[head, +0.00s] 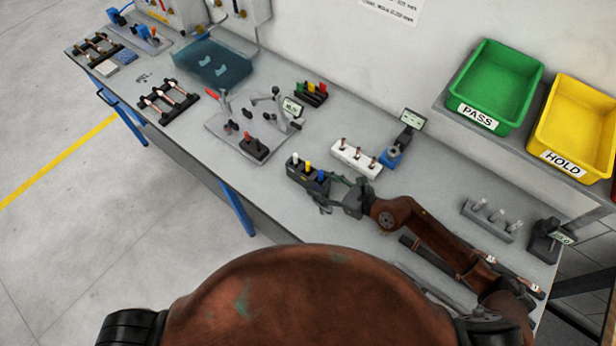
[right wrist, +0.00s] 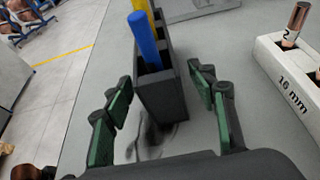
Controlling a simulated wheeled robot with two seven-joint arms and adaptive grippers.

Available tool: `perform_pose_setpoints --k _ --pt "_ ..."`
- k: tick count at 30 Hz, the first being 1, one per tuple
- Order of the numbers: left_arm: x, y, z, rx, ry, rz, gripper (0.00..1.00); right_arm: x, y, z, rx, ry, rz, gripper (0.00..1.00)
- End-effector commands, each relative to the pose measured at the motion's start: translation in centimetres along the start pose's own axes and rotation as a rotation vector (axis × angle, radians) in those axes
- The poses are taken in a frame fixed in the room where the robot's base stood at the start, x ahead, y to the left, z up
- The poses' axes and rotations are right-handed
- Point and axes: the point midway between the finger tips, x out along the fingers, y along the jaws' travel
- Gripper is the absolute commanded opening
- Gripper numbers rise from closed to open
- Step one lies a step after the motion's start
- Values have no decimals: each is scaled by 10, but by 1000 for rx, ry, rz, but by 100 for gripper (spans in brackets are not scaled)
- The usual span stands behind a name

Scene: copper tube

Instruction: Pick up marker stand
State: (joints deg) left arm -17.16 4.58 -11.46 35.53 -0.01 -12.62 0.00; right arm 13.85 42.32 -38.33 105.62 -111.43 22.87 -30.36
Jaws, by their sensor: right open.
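The marker stand (head: 303,176) is a dark block near the front edge of the bench, holding upright white, yellow and blue markers. My right gripper (head: 328,192) is beside its right end, low over the bench. In the right wrist view, the stand (right wrist: 163,98) stands between the spread green-padded fingers of the open gripper (right wrist: 161,90), with a visible gap on each side. A blue marker and part of a yellow one show there. My left gripper is not in view.
A white block marked 16 mm (right wrist: 292,80) with copper tubes lies right of the stand; it also shows in the head view (head: 343,161). A blue gauge (head: 391,157) is beside it. A grey fixture (head: 225,125) is to the left. Green (head: 468,104) and yellow bins (head: 545,146) sit at the right.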

Motion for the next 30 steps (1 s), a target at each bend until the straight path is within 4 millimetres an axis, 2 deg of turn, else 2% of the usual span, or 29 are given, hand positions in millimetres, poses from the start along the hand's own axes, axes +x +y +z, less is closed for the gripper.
perform_pose_setpoints --k 3,7,16,30 --pt "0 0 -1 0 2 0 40 20 -1 -2 0 0 2 52" --pt "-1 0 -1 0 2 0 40 35 -1 -2 1 -1 2 52" --pt "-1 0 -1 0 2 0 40 39 -1 -2 0 0 1 52" --pt "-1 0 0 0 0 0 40 39 -1 -2 0 0 1 20"
